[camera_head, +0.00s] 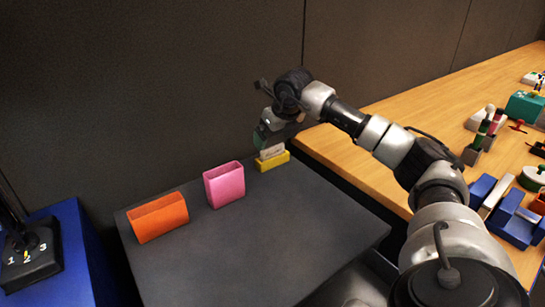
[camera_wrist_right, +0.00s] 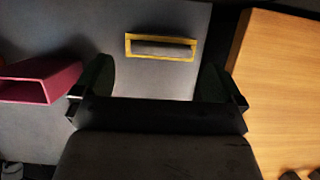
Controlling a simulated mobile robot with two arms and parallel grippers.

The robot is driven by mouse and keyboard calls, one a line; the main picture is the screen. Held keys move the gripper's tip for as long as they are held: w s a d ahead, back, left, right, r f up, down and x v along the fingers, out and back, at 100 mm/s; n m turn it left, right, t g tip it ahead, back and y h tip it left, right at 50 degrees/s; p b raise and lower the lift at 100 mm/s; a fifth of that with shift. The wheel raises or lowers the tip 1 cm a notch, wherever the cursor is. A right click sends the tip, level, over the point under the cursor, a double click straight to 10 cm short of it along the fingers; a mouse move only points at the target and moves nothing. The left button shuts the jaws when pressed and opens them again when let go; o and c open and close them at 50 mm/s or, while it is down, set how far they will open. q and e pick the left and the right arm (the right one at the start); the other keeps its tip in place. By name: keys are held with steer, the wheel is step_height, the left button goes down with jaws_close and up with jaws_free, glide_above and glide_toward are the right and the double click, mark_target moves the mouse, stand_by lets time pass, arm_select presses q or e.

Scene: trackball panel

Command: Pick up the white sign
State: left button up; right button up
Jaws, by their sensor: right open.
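The white sign (camera_head: 271,152) stands in a small yellow holder (camera_head: 272,163) at the far right corner of the dark grey table. In the right wrist view I see the sign (camera_wrist_right: 162,48) from above as a pale bar inside the yellow rim (camera_wrist_right: 129,43). My right gripper (camera_head: 270,138) is over the sign and partly hides it in the head view. In the right wrist view my right gripper (camera_wrist_right: 155,82) is open, with its two dark fingers spread wider than the holder. I cannot tell whether it touches the sign. My left gripper is not in view.
A pink container (camera_head: 225,188) and an orange container (camera_head: 158,218) stand left of the yellow holder. The front of the grey table (camera_head: 260,250) is clear. A wooden bench (camera_head: 400,105) with several objects is at right, a blue stand with a black joystick box (camera_head: 30,262) at left.

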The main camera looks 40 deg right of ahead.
mark_target(273, 147)
steer(key=x, duration=0.4)
steer(key=shift+d+f, duration=0.2)
steer(key=shift+f, duration=0.1)
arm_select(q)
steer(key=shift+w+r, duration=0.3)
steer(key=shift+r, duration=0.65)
arm_select(e)
steer(key=shift+c, duration=0.2)
steer(key=shift+r, duration=0.1)
steer(key=c, duration=0.7)
